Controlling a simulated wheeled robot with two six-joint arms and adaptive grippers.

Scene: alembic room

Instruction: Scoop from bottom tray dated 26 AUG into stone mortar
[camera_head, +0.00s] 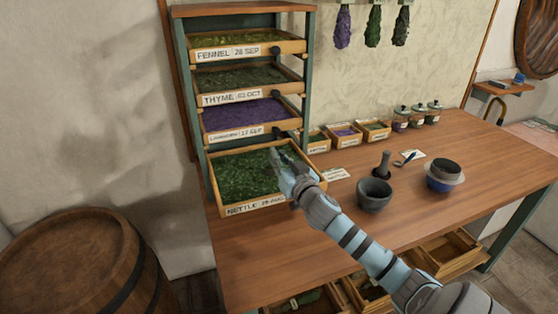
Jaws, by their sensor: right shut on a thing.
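The bottom tray (213,186) of the rack is pulled out and holds dark green crumbled leaf. Its front label (254,206) reads NETTLE and a date that looks like 26 AUG, partly blurred. My right gripper (280,160) is over the right side of this tray, shut on a small dark thing. The thing is mostly hidden by the gripper, and I cannot make out its shape. The dark stone mortar (375,197) stands upright on the table to the right of the tray. My left gripper is out of view.
Fennel, thyme and purple lavender trays (248,118) sit above the bottom tray. A dark pestle (382,165) stands behind the mortar. A bowl with a dark top (444,178) stands right of it. Small boxes and jars (400,118) line the wall. Open drawers (440,255) lie below.

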